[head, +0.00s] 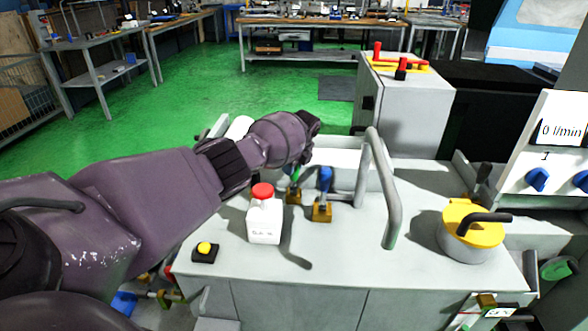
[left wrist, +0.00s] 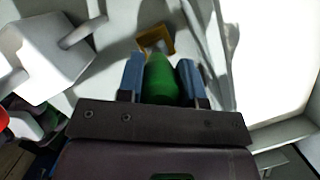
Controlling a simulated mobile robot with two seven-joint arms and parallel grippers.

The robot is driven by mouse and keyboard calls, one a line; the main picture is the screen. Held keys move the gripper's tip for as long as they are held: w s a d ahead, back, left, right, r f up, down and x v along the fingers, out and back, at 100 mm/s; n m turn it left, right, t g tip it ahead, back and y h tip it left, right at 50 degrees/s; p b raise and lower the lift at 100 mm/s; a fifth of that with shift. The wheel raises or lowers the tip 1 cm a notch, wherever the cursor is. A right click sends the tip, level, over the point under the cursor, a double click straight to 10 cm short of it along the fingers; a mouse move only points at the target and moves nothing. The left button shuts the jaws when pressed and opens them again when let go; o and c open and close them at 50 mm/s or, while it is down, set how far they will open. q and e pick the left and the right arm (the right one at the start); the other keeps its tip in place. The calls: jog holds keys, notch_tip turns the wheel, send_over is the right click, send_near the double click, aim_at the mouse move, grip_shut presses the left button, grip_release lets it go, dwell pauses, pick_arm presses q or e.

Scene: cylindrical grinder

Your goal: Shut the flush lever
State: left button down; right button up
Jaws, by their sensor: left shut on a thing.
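The green lever (head: 293,174) stands on a small brass valve block on top of the grey machine cabinet, left of a similar valve with a blue lever (head: 325,178). My left gripper (head: 298,163) is over the green lever and largely hides it in the head view. In the left wrist view, the green lever (left wrist: 160,80) sits between the two blue fingers of my left gripper (left wrist: 161,82), which is shut on it. A brass-coloured part (left wrist: 156,41) shows just beyond the lever. No lettering shows which lever is the flush one. My right gripper is not in view.
A white bottle with a red cap (head: 264,220) stands close in front of the valves. A bent grey pipe (head: 390,195) rises to the right. A yellow-lidded pot (head: 470,232) is farther right, and a yellow button box (head: 205,251) is at the front left.

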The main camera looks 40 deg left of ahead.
pick_arm(q)
jog(key=shift+r, duration=0.1)
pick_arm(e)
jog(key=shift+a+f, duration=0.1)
pick_arm(q)
jog(key=c, duration=0.8)
grip_release()
jog(key=shift+a, duration=0.1)
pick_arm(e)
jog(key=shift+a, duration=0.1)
pick_arm(q)
jog(key=shift+w+r, duration=0.1)
jog(key=shift+r, duration=0.3)
jog(key=p+v, duration=0.3)
jog(key=v, duration=0.7)
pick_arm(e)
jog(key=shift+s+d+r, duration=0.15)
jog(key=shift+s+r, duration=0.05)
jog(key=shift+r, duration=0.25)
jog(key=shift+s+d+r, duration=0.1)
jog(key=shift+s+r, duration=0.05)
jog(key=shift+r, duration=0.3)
pick_arm(q)
jog(key=shift+f, duration=0.1)
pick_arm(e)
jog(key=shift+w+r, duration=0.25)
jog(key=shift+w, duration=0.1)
